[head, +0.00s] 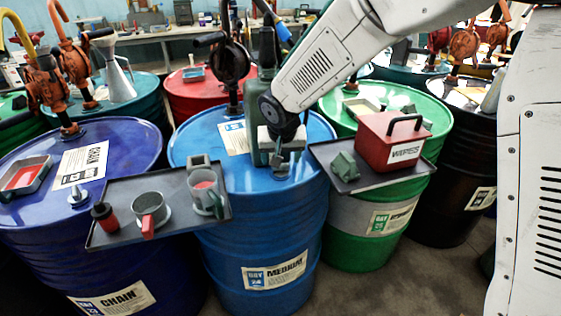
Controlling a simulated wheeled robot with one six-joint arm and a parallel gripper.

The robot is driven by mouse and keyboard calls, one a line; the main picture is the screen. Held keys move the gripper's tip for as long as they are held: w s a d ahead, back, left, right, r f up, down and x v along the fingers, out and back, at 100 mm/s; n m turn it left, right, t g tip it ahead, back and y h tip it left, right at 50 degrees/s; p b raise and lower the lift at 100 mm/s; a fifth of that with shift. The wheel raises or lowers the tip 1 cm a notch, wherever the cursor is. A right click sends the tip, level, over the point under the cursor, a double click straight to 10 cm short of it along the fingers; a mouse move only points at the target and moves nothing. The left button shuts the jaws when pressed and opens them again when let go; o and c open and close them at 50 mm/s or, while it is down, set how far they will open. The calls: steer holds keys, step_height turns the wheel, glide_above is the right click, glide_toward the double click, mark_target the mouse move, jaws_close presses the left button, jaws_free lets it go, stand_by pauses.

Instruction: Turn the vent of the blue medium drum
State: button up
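The blue medium drum (262,230) stands upright in the centre, with a label reading MEDIUM on its front. Its vent looks like a small grey fitting (281,170) near the front of the lid; my gripper partly hides it. My gripper (283,152) comes down from the upper right and points down over this fitting, at or just above it. The fingertips are small and dark here, so I cannot tell whether they are open or shut, or touching the vent.
A dark green container (264,75) stands behind my gripper, beside a rotary pump (231,60). A grey tray (125,231) with cups overlaps the drum's left front. Another tray (338,184) with a red wipes box (393,140) is close on the right. Other drums crowd both sides.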

mark_target(282, 165)
steer(key=shift+x, duration=1.5)
steer(key=c, duration=1)
steer(key=shift+d+n+y, duration=0.1)
steer(key=shift+n+y, duration=0.35)
steer(key=shift+n, duration=0.7)
steer(key=shift+d+n+y, duration=0.1)
steer(key=shift+n+y, duration=0.35)
steer(key=shift+n, duration=0.7)
steer(key=o, duration=1)
steer(key=shift+r, duration=0.1)
